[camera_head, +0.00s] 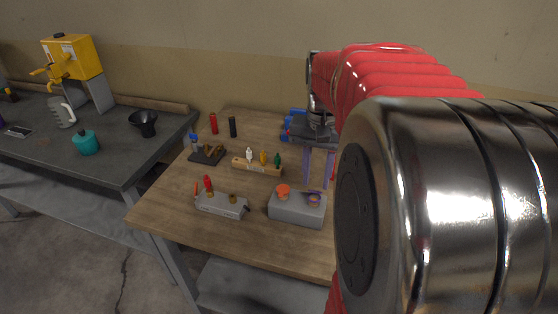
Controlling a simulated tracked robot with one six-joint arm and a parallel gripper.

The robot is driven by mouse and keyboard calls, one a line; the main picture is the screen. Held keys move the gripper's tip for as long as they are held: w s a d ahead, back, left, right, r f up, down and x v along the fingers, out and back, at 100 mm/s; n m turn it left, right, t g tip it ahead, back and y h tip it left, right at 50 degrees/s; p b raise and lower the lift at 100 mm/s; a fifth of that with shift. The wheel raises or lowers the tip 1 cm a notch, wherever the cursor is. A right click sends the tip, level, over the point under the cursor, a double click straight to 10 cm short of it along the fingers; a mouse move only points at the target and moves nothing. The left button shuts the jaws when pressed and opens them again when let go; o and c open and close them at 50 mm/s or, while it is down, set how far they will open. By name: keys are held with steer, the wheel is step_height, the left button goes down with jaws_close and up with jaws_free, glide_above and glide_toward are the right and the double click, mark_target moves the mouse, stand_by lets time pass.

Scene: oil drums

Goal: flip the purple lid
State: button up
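A grey box (290,212) stands near the front edge of the wooden table. On its top are an orange cap (283,190) at the left and a second small orange-brown round part (314,202) at the right. A small purple piece (314,191), which looks like the purple lid, shows at the right part; its exact tilt is too small to tell. My gripper (318,182) points down just above and behind the right part of the box. Its two pale purple fingers are apart with a gap between them, and nothing shows between them. I cannot tell whether they touch the lid.
A grey block (222,206) with small red and brass parts stands left of the box. A wooden rack (258,168) with colored pieces lies behind. Red (214,124) and black (233,127) cylinders stand farther back. My arm hides the table's right side.

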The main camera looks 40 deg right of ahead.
mark_target(315, 192)
steer(key=shift+f, duration=1.55)
steer(key=shift+c, duration=0.7)
jaws_close()
steer(key=shift+a, duration=0.15)
